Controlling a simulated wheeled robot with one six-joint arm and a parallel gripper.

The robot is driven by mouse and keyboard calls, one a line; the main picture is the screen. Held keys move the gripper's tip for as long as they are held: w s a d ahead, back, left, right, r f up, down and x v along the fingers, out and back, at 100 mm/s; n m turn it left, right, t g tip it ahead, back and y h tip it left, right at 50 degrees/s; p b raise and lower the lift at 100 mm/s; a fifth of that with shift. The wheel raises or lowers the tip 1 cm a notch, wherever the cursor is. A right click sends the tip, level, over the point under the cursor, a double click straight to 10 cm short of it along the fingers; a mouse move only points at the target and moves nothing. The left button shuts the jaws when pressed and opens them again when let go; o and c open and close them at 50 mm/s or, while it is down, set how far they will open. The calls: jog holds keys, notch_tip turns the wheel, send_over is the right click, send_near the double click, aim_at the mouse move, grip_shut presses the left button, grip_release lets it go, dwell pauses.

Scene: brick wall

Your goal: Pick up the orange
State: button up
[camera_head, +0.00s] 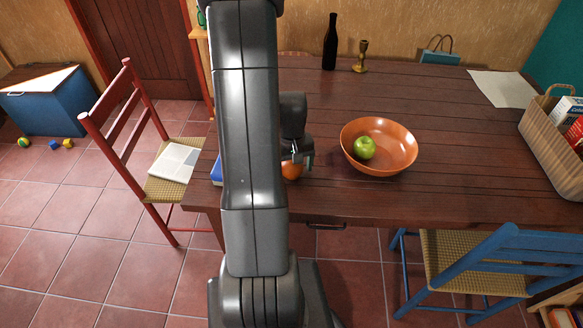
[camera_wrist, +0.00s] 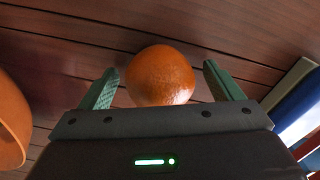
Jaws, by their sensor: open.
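The orange (camera_wrist: 161,75) rests on the dark wooden table. In the wrist view it sits between the two green fingers of my open gripper (camera_wrist: 160,85), with a gap showing on each side. In the head view the orange (camera_head: 291,171) is partly hidden behind my gripper (camera_head: 298,160) and my arm, near the table's front edge. My gripper is right above and around it, and I cannot tell its exact height.
An orange bowl (camera_head: 403,164) holding a green apple (camera_head: 365,148) stands just right of my gripper. A blue book (camera_head: 216,172) lies left, partly behind my arm.

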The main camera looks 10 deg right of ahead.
jog(key=shift+f, duration=0.1)
jog(key=c, duration=1.2)
